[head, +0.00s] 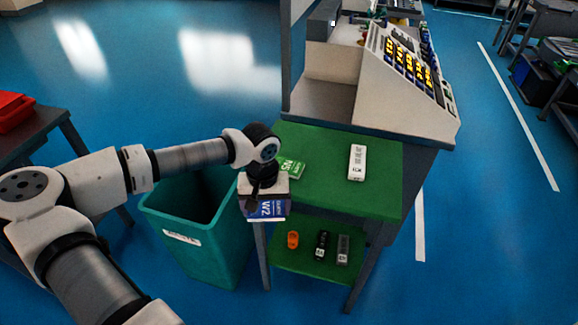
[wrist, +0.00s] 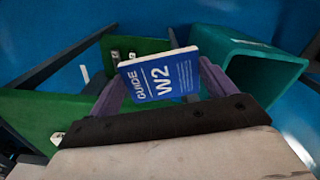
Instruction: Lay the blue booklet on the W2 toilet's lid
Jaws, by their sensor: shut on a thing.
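The booklet is held in the air at the left front edge of the green table, beside the bin. No toilet or lid can be made out in either view.
A green W5 item (head: 291,168) and a white labelled box (head: 357,162) lie on the green table (head: 325,190). An orange cup (head: 293,239) and two dark items are on its lower shelf. A teal bin (head: 205,245) stands left. A control console (head: 400,80) is behind.

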